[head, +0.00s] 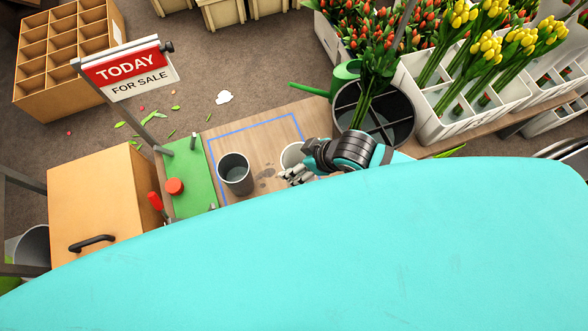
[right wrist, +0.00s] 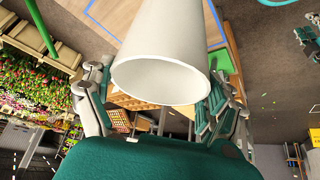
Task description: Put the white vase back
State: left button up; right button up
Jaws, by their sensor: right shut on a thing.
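The white vase (head: 291,154) is at the right part of the blue outline (head: 254,128) on the wooden table, partly hidden behind my right gripper (head: 296,174). That gripper is shut on the vase. In the right wrist view the vase (right wrist: 165,50) fills the upper middle, its open rim towards the camera, with the gripper's fingers (right wrist: 165,100) on both sides. I cannot tell whether its base touches the table. My left gripper is not in view.
A dark grey pot (head: 235,174) with water stands left of the vase. A green mat (head: 196,172) with red items lies left. White crates (head: 430,110) hold tulips.

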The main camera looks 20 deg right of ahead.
jog(key=s+a+f+n+y+b, duration=0.1)
jog(key=s+f+n+b, duration=0.1)
jog(key=s+f, duration=0.45)
jog(key=w+d+f, duration=0.1)
jog(key=w+f, duration=0.1)
jog(key=w, duration=0.6)
jog(key=w+d+f, duration=0.1)
jog(key=w+f, duration=0.2)
jog(key=w, duration=0.5)
jog(key=shift+w, duration=0.2)
jog(key=shift+d+f, duration=0.1)
jog(key=shift+f, duration=0.05)
jog(key=shift+f, duration=0.15)
jog(key=o, duration=1.5)
jog(key=shift+g, duration=0.3)
jog(key=shift+c, duration=0.2)
